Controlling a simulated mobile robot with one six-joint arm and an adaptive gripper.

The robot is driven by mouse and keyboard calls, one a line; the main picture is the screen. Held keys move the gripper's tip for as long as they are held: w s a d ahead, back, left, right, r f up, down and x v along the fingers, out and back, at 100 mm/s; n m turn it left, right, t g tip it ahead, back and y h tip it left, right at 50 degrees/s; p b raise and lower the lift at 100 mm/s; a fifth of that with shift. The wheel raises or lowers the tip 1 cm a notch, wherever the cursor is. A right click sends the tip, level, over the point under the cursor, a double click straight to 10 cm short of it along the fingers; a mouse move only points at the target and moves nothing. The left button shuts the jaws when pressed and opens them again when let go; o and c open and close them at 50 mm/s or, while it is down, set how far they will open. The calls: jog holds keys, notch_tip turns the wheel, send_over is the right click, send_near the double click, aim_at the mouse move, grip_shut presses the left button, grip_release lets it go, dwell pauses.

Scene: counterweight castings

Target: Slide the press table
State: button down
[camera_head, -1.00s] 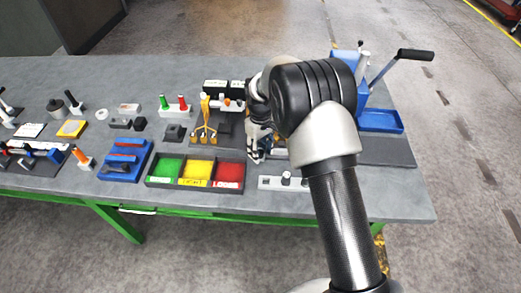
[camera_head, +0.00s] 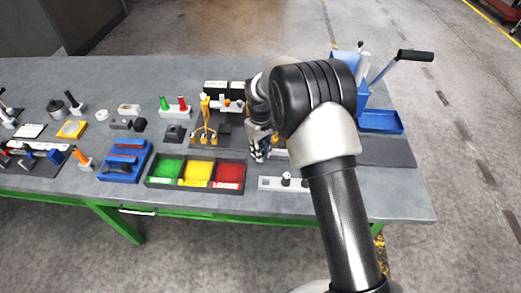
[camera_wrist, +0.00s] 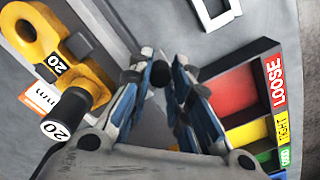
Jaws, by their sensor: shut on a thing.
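The blue press (camera_head: 372,95) with a black-tipped lever stands at the right of the bench in the head view. My arm covers much of the area in front of it, so I cannot make out its sliding table. My gripper (camera_head: 258,157) is low over the dark base plate (camera_head: 388,150), left of the press and behind the sorting tray. In the wrist view my gripper (camera_wrist: 160,72) has its fingers close together, shut on a small dark part. The fingertips hide most of that part, and I cannot tell whether it belongs to the press table.
A yellow gauge piece marked 20 (camera_wrist: 70,60) is close beside the fingers; it also shows in the head view (camera_head: 205,122). The tray (camera_head: 195,187) with green, yellow and red compartments is in front. A pale block with dark knobs (camera_head: 270,183) lies right of the tray.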

jog(key=d, duration=1.9)
jog(key=shift+s+d+p, duration=0.25)
jog(key=shift+s+p, duration=0.1)
jog(key=c, duration=1.5)
grip_release()
jog(key=shift+o, duration=0.2)
notch_tip(320, 180, up, 12)
jog(key=shift+c, duration=0.5)
